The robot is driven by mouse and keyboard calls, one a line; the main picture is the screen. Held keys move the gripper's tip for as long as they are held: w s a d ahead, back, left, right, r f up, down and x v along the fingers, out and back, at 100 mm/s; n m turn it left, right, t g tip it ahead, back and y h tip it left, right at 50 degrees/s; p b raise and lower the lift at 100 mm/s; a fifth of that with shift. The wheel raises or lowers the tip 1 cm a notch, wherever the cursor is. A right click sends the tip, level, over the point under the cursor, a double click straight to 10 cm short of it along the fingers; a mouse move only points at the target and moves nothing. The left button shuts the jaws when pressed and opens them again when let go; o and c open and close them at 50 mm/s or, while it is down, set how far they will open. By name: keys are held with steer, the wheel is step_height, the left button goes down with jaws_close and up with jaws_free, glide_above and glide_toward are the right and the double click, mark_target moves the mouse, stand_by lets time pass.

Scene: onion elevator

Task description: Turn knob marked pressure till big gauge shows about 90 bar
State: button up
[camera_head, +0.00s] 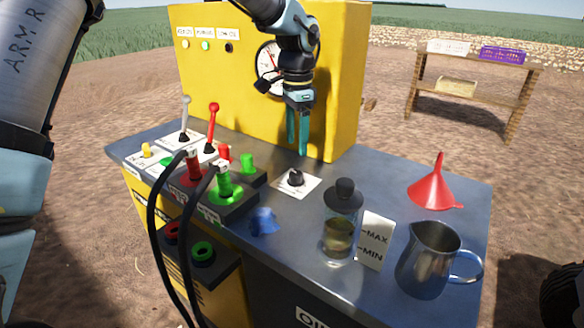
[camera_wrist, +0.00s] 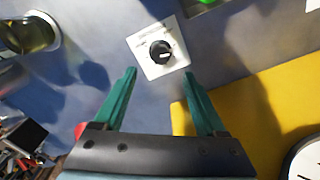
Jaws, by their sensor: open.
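The black knob (camera_head: 295,177) sits on a white label plate (camera_head: 308,190) on the blue-grey bench top. The plate's lettering is too small to read. In the wrist view the knob (camera_wrist: 161,52) has a pale pointer mark and lies beyond my fingertips, between their lines. My gripper (camera_head: 298,153) is open, empty and pointing down, above and behind the knob without touching it. My gripper's teal fingers also show in the wrist view (camera_wrist: 160,80). The big round gauge (camera_head: 268,65) is on the yellow panel, partly hidden by my arm; its reading cannot be told.
Left of the knob are red and green hose couplings (camera_head: 224,187) with black hoses and two levers (camera_head: 212,125). In front stand a glass reservoir (camera_head: 340,235), a MAX/MIN sign (camera_head: 375,240) and a metal jug (camera_head: 425,262). A red funnel (camera_head: 437,187) is at right. The yellow panel (camera_head: 345,80) rises close behind.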

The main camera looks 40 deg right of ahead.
mark_target(296, 173)
step_height(296, 173, down, 9)
steer(key=shift+f+p, duration=0.15)
steer(key=shift+p, duration=0.6)
jaws_close()
